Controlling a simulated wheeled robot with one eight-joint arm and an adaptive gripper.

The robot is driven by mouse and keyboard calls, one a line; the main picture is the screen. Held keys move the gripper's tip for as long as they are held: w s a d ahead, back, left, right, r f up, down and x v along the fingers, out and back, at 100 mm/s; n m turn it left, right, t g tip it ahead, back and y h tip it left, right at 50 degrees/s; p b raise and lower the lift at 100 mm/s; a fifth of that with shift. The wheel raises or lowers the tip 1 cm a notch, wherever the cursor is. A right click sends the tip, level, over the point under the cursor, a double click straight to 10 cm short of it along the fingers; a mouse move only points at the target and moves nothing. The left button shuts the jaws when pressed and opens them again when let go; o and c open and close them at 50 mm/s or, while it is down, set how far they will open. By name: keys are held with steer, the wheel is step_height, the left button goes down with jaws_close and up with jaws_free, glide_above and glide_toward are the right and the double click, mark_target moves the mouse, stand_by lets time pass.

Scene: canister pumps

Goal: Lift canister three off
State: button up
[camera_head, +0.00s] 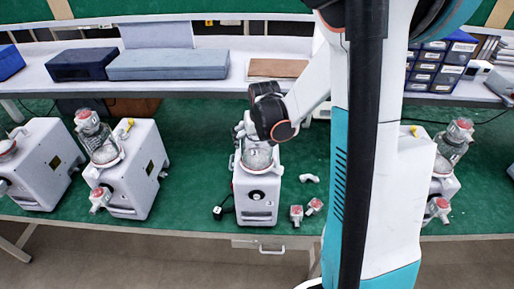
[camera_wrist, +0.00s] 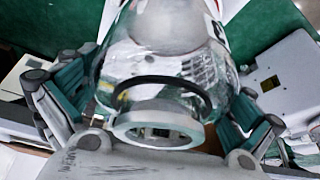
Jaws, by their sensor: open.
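A clear canister (camera_head: 257,157) stands on the middle white pump (camera_head: 256,200) on the green bench. In the wrist view the clear canister (camera_wrist: 165,70) fills the space between the two teal-padded fingers of my gripper (camera_wrist: 160,105). The fingers stand apart, one on each side of it. Contact with the glass cannot be told.
Other pumps with red-topped canisters stand at the left (camera_head: 88,122) and right (camera_head: 458,133). A shelf with boxes runs behind.

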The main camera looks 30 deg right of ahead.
steer(key=c, duration=1.3)
